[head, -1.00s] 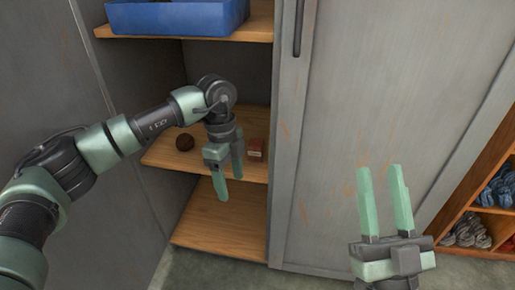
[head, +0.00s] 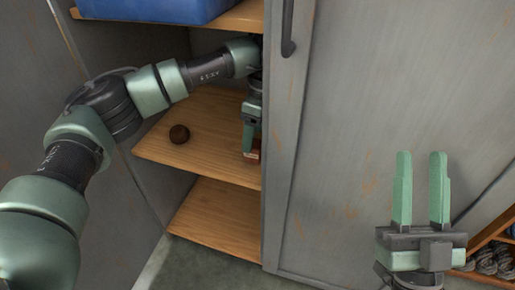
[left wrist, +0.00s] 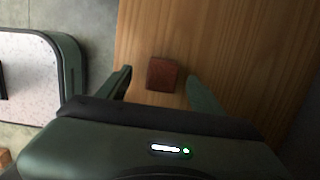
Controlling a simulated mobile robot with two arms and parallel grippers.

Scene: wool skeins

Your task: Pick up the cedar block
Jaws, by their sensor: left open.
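The cedar block (head: 253,156) is a small reddish-brown block on the middle wooden shelf (head: 205,155), near the sliding door's edge. In the head view my left gripper (head: 251,138) hides part of it. In the left wrist view the block (left wrist: 162,75) shows whole, between the tips of the open left fingers, with a gap on each side; whether the fingers are down at its height I cannot tell. My right gripper (head: 420,162) is open and empty in front of the grey door.
A blue bin (head: 155,9) stands on the shelf above. The grey sliding door (head: 345,120) borders the opening on the right. The lower shelf (head: 215,215) is bare. Wool skeins (head: 490,261) lie in cubbies at far right.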

